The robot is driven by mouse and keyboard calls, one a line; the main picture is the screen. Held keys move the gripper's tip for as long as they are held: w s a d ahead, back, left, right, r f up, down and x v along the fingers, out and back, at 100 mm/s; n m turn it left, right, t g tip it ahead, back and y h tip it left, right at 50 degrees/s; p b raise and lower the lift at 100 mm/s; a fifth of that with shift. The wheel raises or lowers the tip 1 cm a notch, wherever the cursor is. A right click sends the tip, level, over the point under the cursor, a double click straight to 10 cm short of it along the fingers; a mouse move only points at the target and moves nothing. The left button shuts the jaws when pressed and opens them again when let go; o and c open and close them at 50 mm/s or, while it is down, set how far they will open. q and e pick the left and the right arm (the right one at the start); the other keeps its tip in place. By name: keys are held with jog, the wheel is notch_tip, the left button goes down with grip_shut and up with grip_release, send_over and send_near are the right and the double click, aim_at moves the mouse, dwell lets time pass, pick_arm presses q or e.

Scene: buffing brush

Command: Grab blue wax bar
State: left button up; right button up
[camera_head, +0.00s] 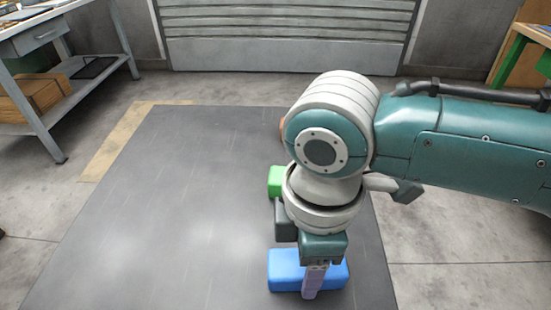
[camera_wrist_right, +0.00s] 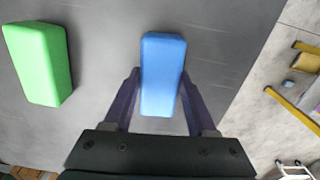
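The blue wax bar (camera_head: 285,268) lies on the dark mat under my right gripper (camera_head: 313,278). In the head view one purple finger hangs down over the bar's near side, and the other finger is hidden. In the right wrist view the blue bar (camera_wrist_right: 162,80) points away from the palm, between the two fingers of my right gripper (camera_wrist_right: 160,88). The fingers are open, one along each long side of the bar. Whether they touch it is hard to tell. My left gripper is not in view.
A green block (camera_head: 275,181) lies on the mat (camera_head: 150,220) farther back, partly hidden by my right arm; it also shows in the right wrist view (camera_wrist_right: 38,63). A workbench (camera_head: 50,75) stands at the back left. The mat's left part is clear.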

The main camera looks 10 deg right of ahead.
grip_shut()
jog(key=shift+r, duration=0.1)
dwell(0.3)
